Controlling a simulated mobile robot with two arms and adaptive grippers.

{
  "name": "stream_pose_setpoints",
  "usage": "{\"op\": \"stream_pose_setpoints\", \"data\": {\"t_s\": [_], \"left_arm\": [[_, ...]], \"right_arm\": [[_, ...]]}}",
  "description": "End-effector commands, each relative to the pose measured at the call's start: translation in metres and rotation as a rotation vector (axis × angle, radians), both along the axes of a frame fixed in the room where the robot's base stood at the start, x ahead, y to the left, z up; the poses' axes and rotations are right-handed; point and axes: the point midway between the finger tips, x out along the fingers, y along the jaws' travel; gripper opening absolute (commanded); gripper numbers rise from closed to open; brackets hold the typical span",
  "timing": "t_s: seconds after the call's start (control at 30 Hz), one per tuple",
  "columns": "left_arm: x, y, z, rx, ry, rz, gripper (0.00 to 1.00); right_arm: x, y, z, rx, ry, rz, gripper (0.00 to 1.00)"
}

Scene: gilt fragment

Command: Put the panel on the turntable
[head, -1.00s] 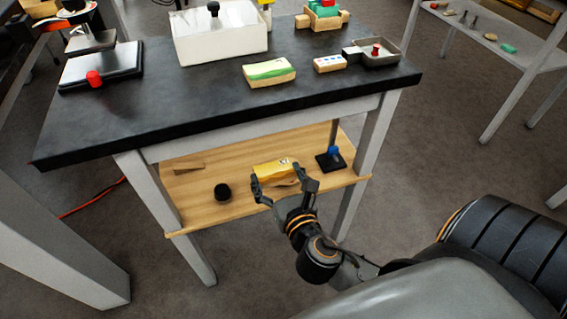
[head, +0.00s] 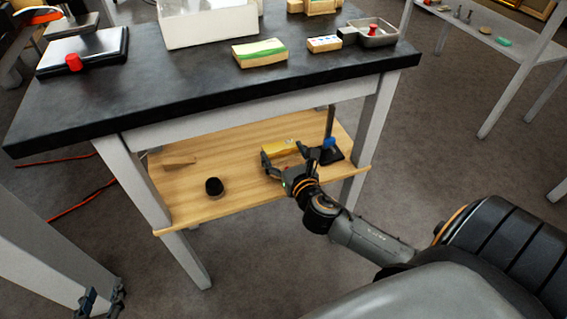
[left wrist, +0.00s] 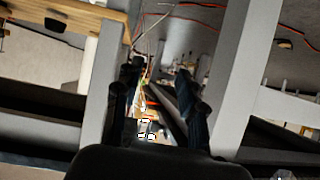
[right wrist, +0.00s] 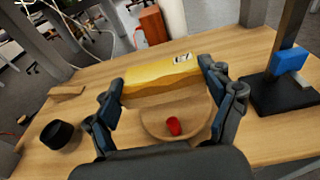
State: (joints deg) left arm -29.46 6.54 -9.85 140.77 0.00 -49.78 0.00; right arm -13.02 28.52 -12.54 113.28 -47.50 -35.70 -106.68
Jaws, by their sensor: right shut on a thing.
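The panel (head: 280,148) is a yellow, gilt-looking block with a small white label, low over the wooden lower shelf. My right gripper (head: 287,161) is shut on it. In the right wrist view the panel (right wrist: 160,80) spans between the two fingers. A round wooden disc (right wrist: 155,122), which looks like the turntable, shows below and in front of it, with a small red piece (right wrist: 174,126) on it. I cannot tell whether the panel touches the disc. My left gripper (head: 98,301) is at the lower left, away from the shelf; its fingers (left wrist: 160,90) are apart and empty.
On the shelf, a black round pot (right wrist: 61,134) stands left and a black-based stand with a blue clamp (right wrist: 290,60) close right. The dark tabletop (head: 180,95) overhangs above, bearing a white bin (head: 210,30) and a green-striped block (head: 259,53). Table legs flank the shelf.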

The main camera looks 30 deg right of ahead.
Motion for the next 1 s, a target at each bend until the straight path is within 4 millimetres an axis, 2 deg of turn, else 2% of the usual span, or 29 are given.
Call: {"op": "stream_pose_setpoints", "data": {"t_s": [0.23,0.4,0.63,0.8,1.0], "left_arm": [[0.013,-0.006,0.018,-0.029,-0.121,-0.008,0.4],[0.029,-0.016,0.055,-0.082,-0.338,-0.023,0.4],[0.035,-0.024,0.099,-0.14,-0.566,-0.036,0.4],[0.034,-0.025,0.108,-0.151,-0.611,-0.038,0.4],[0.034,-0.025,0.109,-0.151,-0.611,-0.038,0.4]], "right_arm": [[0.005,-0.005,-0.01,0.001,0.0,-0.001,0.51],[0.004,-0.004,-0.024,0.002,0.001,0.0,0.51],[0.004,-0.004,-0.035,0.0,0.0,-0.001,0.51],[0.004,-0.004,-0.037,0.0,0.0,0.0,0.51],[0.004,-0.004,-0.036,0.0,0.0,0.0,0.51]]}}
